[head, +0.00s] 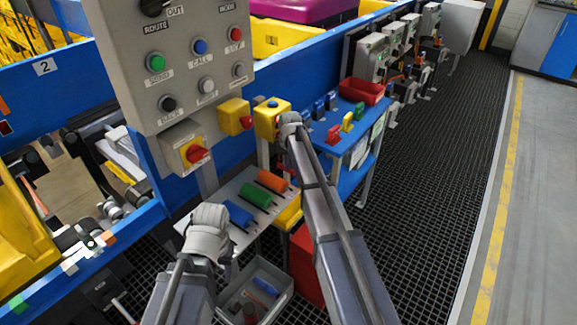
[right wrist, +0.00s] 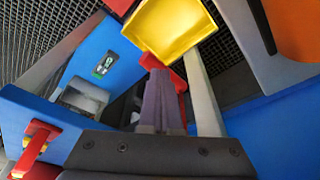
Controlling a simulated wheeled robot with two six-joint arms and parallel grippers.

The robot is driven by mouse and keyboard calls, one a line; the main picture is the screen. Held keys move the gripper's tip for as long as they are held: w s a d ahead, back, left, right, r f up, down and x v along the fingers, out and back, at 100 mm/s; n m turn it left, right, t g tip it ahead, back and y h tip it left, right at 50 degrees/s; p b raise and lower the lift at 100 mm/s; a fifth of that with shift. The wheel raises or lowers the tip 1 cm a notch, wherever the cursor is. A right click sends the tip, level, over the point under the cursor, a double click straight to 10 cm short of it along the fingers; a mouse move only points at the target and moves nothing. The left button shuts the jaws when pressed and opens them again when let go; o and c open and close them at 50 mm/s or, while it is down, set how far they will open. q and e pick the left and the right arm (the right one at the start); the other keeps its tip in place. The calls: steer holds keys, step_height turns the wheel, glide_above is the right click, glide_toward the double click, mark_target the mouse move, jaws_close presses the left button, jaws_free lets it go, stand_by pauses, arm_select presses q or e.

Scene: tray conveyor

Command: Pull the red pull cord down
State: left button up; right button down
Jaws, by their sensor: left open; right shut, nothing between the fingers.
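My right gripper is at the end of the arm reaching up beside the yellow box (head: 272,119) with a blue button; the wrist hides its fingers in the head view. In the right wrist view its fingers (right wrist: 162,105) are shut with nothing between them. Red parts (right wrist: 178,82) show just beyond and beside the fingertips; I cannot tell whether they are the pull cord's handle. A small red piece (head: 284,169) shows beside my right arm below the yellow box. No cord is clearly visible. My left gripper (head: 222,262) is low by the grey shelf, its fingers mostly hidden.
The grey control panel (head: 190,70) with buttons stands left, with a red rotary switch (head: 197,154) below. Blue, green and orange handles lie on the grey shelf (head: 222,190). A grey bin (head: 228,308) with tools is below. A blue table (head: 345,112) with a red tray (head: 362,91) is right.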

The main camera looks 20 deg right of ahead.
steer(key=s, duration=0.2)
steer(key=s+r+p, duration=0.1)
steer(key=shift+a, duration=0.35)
steer(key=p+v, duration=0.7)
steer(key=shift+r, duration=0.4)
steer(key=shift+s, duration=0.1)
